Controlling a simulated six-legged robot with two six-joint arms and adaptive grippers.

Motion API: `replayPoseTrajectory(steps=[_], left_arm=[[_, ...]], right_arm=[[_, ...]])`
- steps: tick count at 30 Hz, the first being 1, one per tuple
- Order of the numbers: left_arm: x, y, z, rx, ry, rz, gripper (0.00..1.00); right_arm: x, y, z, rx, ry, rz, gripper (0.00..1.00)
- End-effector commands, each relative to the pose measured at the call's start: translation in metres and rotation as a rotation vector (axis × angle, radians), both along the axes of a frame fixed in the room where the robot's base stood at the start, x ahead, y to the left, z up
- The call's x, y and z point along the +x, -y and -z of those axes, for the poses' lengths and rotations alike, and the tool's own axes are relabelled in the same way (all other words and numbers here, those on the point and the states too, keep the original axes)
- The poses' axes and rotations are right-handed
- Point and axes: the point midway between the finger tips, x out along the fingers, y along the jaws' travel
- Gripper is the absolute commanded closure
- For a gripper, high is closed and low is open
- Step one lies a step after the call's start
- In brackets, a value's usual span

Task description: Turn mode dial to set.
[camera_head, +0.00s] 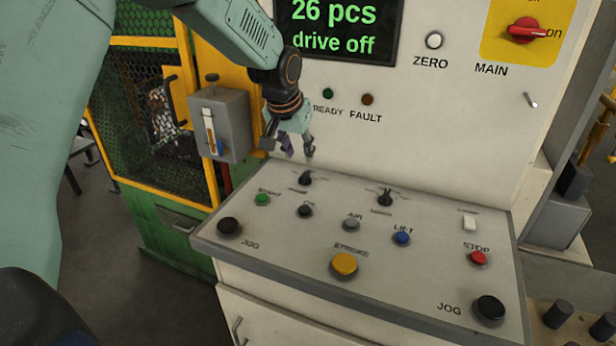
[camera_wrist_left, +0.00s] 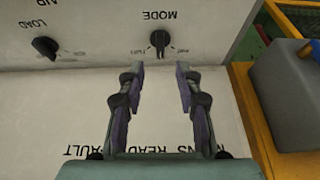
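The mode dial (camera_head: 305,178) is a small black knob at the upper left of the sloped control panel (camera_head: 450,215). In the left wrist view the dial (camera_wrist_left: 160,40) appears upside down below the word MODE, with small marks on both sides too blurred to read surely. Its grip stands roughly upright in that view. My left gripper (camera_head: 297,150) is just above the dial and apart from it. In the wrist view its two fingers (camera_wrist_left: 157,72) are spread, with the dial beyond the gap between them. My right gripper is not in view.
The load dial (camera_head: 385,197) is to the right of the mode dial. Several buttons lie in front, including a green one (camera_head: 262,199) and a yellow one (camera_head: 344,264). A grey box (camera_head: 220,125) stands left of my left gripper. The display (camera_head: 338,30) reads drive off.

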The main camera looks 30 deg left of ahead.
Motion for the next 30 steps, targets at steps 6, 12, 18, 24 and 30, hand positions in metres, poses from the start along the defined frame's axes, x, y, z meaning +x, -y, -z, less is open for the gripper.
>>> replayPoseTrajectory(steps=[6, 12, 18, 24, 30], left_arm=[[0.0, 0.0, 0.012, 0.0, 0.0, 0.0, 0.65], [0.01, -0.001, 0.042, 0.001, -0.001, 0.001, 0.65], [0.02, -0.001, 0.065, 0.0, 0.001, 0.001, 0.65], [0.025, -0.001, 0.073, 0.001, 0.002, 0.002, 0.65], [0.026, -0.001, 0.073, 0.0, 0.002, 0.001, 0.65]], right_arm=[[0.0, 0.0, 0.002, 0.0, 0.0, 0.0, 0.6], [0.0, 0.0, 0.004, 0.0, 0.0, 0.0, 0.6], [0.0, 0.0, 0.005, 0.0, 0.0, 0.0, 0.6], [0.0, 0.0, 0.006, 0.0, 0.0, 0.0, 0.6], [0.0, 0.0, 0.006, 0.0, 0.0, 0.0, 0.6]])
